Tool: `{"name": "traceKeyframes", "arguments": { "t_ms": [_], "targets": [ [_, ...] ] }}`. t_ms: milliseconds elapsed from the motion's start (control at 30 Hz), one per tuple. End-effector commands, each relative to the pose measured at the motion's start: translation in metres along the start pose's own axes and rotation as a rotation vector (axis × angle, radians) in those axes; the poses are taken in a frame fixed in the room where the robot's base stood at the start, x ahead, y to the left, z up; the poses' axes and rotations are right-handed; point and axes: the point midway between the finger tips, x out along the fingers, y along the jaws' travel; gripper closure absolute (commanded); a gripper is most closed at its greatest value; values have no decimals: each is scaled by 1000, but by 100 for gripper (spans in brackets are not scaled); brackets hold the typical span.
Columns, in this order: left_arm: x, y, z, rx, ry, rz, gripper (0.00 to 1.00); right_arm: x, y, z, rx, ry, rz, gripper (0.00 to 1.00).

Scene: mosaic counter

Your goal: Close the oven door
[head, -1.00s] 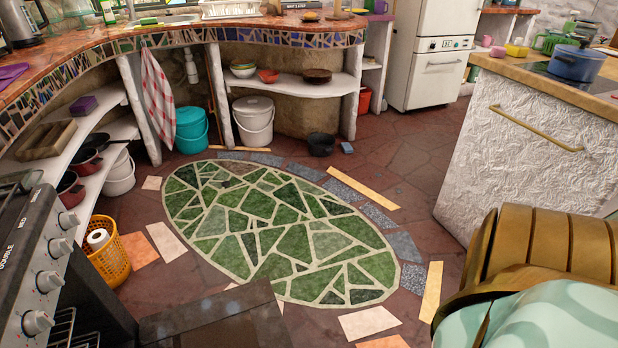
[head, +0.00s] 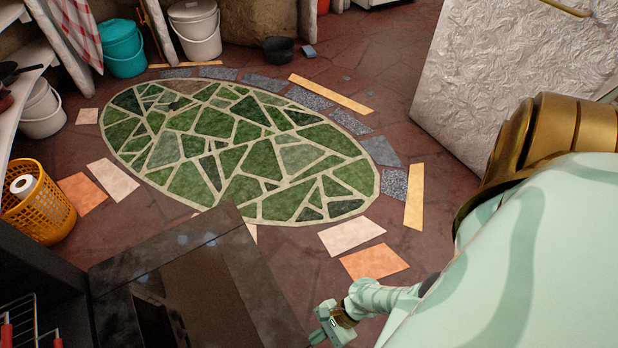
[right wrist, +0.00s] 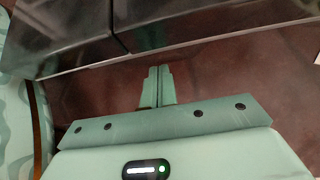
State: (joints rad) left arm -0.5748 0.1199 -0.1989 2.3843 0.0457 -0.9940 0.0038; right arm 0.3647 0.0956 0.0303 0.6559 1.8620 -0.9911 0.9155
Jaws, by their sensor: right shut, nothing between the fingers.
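The oven door (head: 205,275) hangs open, folded down as a dark panel at the bottom of the head view, left of centre. Part of the oven's dark interior with a wire rack (head: 22,322) shows at the lower left edge. My right gripper (head: 322,338) is at the bottom of the head view, just right of the door's outer corner. In the right wrist view the shut, empty fingers (right wrist: 158,74) point toward the dark door (right wrist: 210,22), with their tips close to its edge. I cannot tell whether they touch. My left gripper is out of view.
An orange basket (head: 38,205) with a paper roll stands left of the door. The green mosaic floor oval (head: 240,150) beyond the door is clear. A white textured counter block (head: 510,75) stands at the upper right.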

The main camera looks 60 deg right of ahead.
Motion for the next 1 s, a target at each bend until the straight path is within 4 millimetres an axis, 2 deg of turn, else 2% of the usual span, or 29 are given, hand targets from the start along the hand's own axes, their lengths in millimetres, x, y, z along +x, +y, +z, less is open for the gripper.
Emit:
{"name": "traceKeyframes", "arguments": {
  "t_ms": [100,333,1000],
  "targets": [
    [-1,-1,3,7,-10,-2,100,-13,0,9,-8,3,-1,100],
    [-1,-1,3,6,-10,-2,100,-25,0,24,-5,3,-2,100],
    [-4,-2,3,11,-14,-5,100,-32,-1,32,-4,6,-2,100]
  ]
}}
